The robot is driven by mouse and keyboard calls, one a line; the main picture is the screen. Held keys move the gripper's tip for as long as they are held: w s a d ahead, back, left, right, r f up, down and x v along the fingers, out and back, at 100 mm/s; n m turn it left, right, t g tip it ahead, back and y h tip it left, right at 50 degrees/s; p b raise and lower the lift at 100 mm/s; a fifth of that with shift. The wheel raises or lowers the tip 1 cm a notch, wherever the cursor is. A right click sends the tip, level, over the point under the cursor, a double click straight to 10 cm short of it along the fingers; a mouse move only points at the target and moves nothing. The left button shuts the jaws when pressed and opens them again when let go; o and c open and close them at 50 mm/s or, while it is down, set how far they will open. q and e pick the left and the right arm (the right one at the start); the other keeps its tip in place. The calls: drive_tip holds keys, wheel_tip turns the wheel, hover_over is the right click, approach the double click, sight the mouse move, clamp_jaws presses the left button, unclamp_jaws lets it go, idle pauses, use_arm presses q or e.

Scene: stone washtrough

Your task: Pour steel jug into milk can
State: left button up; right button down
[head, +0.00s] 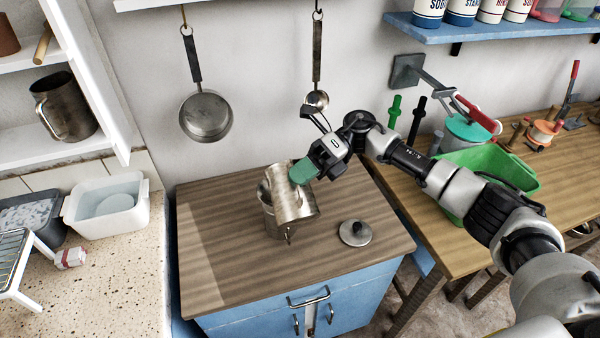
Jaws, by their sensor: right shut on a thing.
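The steel jug (294,206) is tilted over above the wooden top of the blue cabinet. My right gripper (303,172) is shut on it from the upper right, with a green part showing where they meet. The milk can (271,222), also metal, stands on the cabinet top, mostly hidden behind and below the jug. I cannot tell whether the two touch, and no liquid is visible. A round metal lid with a knob (355,232) lies to the right of them. My left gripper is not in view.
The wooden cabinet top (222,268) is clear at its left and front. A pan (206,116) and a ladle (317,97) hang on the wall behind. Another metal jug (64,106) stands on the left shelf. A green basin (478,166) sits on the right-hand table.

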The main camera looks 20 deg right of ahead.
drive_tip(key=shift+w, duration=0.15)
idle(0.3)
drive_tip(key=shift+w+m+b, duration=0.5)
drive_tip(key=shift+b, duration=0.05)
idle(1.1)
drive_tip(key=shift+w+f+m+g+y+b, duration=0.2)
drive_tip(key=shift+w+m+g+y+b, duration=0.15)
drive_tip(key=shift+w+b, duration=0.3)
drive_tip(key=shift+s+a, duration=0.1)
drive_tip(key=shift+a, duration=0.1)
idle(0.5)
